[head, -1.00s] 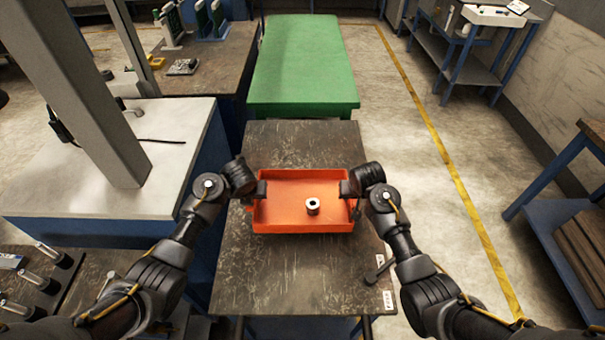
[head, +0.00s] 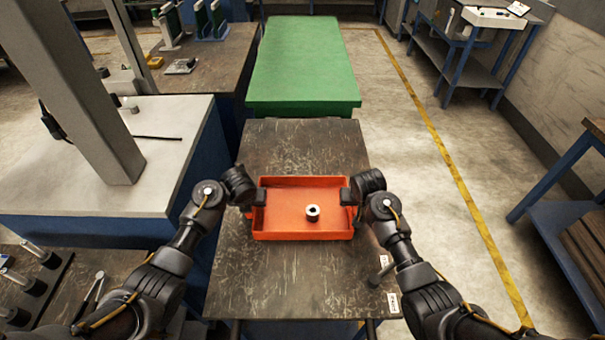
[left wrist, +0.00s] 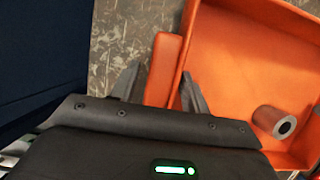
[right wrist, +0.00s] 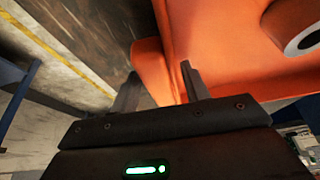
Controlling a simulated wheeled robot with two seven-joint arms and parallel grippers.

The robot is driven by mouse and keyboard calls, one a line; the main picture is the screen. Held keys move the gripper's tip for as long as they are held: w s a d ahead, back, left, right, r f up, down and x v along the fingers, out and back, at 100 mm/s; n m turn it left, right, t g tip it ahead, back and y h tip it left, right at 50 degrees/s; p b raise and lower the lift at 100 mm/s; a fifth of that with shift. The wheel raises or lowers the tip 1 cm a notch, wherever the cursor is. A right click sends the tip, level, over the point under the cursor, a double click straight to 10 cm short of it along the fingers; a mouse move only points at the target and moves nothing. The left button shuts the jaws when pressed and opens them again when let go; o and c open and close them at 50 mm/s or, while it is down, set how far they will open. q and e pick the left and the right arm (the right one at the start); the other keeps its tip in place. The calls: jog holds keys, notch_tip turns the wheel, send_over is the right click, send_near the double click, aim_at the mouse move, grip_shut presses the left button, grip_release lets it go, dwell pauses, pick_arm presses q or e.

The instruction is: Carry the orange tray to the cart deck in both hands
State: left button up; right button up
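The orange tray (head: 303,232) is over the worn dark table top (head: 290,275), level, with a small light cylinder with a dark hole (head: 312,213) inside it. I cannot tell whether its underside touches the table. My left gripper (head: 260,197) is shut on the tray's left handle (left wrist: 166,70), one finger on each side of it. My right gripper (head: 347,196) is shut on the right handle (right wrist: 152,72) in the same way. The cylinder also shows in the left wrist view (left wrist: 268,119) and the right wrist view (right wrist: 288,25). I cannot tell which surface is the cart deck.
A green-topped table (head: 303,65) stands just beyond the dark table. A pale bench with a thick grey column (head: 85,95) is close on the left. Blue-framed shelving (head: 560,215) stands at the right. Floor with a yellow line (head: 440,140) is clear between.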

pick_arm(q)
jog(key=shift+o, duration=0.4)
jog(key=shift+d, duration=0.1)
pick_arm(e)
jog(key=shift+o, duration=0.4)
pick_arm(q)
jog(key=shift+r, duration=0.1)
jog(key=shift+s+r, duration=0.1)
jog(key=shift+r, duration=0.15)
jog(key=v, duration=1)
jog(key=shift+d, duration=0.1)
jog(key=shift+s+r, duration=0.4)
jog(key=shift+r, duration=0.2)
pick_arm(e)
jog(key=shift+a, duration=0.1)
jog(key=v, duration=1.2)
